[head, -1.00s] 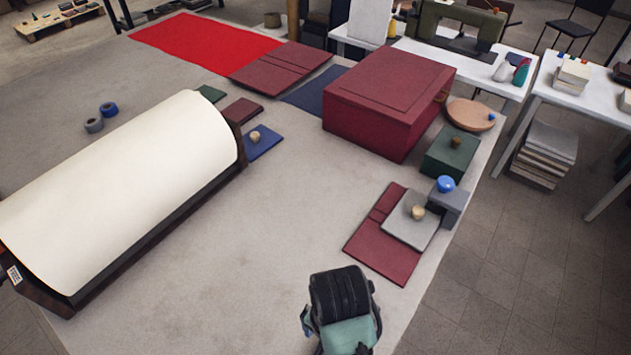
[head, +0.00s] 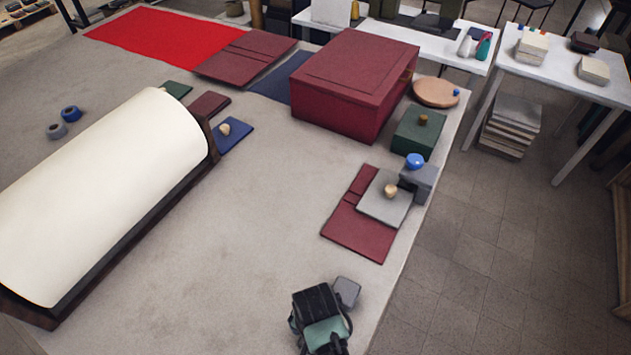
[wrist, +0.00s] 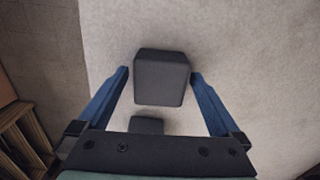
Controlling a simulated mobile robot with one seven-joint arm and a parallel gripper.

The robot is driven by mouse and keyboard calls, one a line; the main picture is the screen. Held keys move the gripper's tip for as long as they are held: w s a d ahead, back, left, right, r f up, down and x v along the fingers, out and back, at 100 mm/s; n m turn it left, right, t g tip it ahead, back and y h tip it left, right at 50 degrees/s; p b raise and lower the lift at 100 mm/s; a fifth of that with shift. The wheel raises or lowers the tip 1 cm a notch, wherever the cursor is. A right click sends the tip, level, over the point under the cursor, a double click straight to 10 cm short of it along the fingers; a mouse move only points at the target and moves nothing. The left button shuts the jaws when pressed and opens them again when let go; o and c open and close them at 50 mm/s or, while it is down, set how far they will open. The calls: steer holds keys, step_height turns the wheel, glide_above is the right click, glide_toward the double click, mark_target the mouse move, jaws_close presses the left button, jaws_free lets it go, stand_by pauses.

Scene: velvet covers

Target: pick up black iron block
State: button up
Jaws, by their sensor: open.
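A dark block, likely the black iron block (wrist: 161,82), stands on the pale surface in the wrist view. It lies between the fingertips of my gripper (wrist: 160,75), with a small gap on each side. A second, smaller-looking dark block (wrist: 147,126) lies nearer the palm and is partly hidden by it. In the head view my gripper (head: 320,312) is at the bottom, seen from above, with its fingers hidden. A dark grey block (head: 346,291) shows just beside it; I cannot tell which of the two it is. My gripper is open and empty.
A maroon folder (head: 352,242) with a grey slab (head: 386,205) lies up and right of my gripper. A grey block (head: 418,183) bears a blue ball near the table's right edge. A long cream roll (head: 100,195) is at left. The middle surface is clear.

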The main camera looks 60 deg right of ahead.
steer(key=shift+c, duration=0.3)
jaws_close()
steer(key=shift+w, duration=0.1)
